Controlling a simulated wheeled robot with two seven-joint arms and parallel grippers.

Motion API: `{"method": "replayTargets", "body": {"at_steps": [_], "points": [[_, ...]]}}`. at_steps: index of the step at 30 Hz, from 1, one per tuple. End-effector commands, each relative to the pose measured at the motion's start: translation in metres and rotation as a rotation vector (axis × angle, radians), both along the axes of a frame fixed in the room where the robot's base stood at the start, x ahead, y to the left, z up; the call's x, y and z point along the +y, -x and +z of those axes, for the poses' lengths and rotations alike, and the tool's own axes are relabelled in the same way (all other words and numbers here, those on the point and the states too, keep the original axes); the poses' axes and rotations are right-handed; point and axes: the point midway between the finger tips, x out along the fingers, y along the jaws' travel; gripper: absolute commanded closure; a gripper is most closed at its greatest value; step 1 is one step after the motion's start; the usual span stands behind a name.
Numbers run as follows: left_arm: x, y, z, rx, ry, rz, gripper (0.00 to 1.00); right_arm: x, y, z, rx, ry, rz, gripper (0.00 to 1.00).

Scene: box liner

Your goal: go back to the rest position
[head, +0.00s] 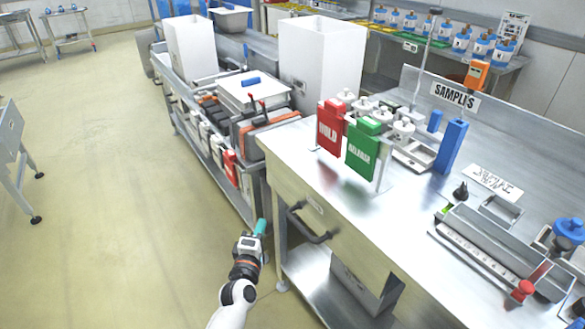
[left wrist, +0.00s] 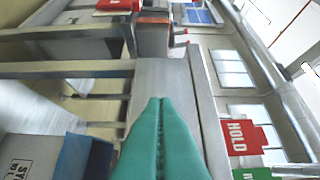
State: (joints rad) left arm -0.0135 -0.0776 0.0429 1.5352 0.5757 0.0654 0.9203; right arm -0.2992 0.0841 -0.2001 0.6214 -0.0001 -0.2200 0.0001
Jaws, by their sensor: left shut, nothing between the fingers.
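My left gripper (head: 260,228) is in the lower middle of the head view, beside the front left corner of the steel workbench. Its teal fingers are shut together with nothing between them. In the left wrist view the closed fingers (left wrist: 161,120) point up the picture. My right gripper is in neither view.
The steel bench (head: 300,150) has a drawer handle (head: 310,225) close to my left gripper. Red HOLD (head: 331,128) and green RELEASE (head: 362,150) signs stand on it. A cart (head: 215,165) with white boxes stands behind.

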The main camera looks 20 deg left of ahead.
Motion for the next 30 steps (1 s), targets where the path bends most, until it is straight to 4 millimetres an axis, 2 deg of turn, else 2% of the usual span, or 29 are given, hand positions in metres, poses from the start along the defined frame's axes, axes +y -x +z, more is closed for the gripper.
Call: {"method": "replayTargets", "body": {"at_steps": [4,7,8,11,12,14,15,17,18,20,21,23,27,30], "points": [[-0.002,0.002,-0.010,0.025,-0.024,-0.008,1.00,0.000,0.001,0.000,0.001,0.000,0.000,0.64],[-0.009,0.012,-0.044,0.108,-0.108,-0.039,1.00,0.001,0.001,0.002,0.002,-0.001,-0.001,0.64],[-0.012,0.017,-0.060,0.145,-0.146,-0.056,1.00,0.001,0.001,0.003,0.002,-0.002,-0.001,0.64],[-0.023,0.045,-0.123,0.295,-0.308,-0.135,1.00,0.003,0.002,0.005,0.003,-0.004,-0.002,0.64],[-0.028,0.060,-0.150,0.360,-0.381,-0.177,1.00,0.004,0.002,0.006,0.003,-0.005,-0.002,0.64],[-0.033,0.086,-0.189,0.452,-0.489,-0.244,1.00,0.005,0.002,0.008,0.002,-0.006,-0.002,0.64],[-0.035,0.105,-0.213,0.511,-0.558,-0.293,1.00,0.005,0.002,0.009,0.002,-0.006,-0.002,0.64],[-0.038,0.135,-0.248,0.594,-0.658,-0.371,1.00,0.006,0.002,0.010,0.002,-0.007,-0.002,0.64],[-0.038,0.157,-0.270,0.648,-0.723,-0.426,1.00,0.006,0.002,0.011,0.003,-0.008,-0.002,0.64],[-0.038,0.193,-0.300,0.722,-0.819,-0.514,1.00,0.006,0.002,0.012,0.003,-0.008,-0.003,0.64],[-0.037,0.218,-0.318,0.770,-0.879,-0.576,1.00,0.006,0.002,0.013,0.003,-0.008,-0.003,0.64],[-0.034,0.257,-0.343,0.836,-0.967,-0.674,1.00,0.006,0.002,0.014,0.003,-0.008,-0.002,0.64],[-0.022,0.352,-0.389,0.969,-1.153,-0.922,1.00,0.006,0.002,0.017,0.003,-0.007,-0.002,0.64],[-0.011,0.412,-0.408,1.035,-1.253,-1.088,1.00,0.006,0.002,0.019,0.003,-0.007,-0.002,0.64]]}}
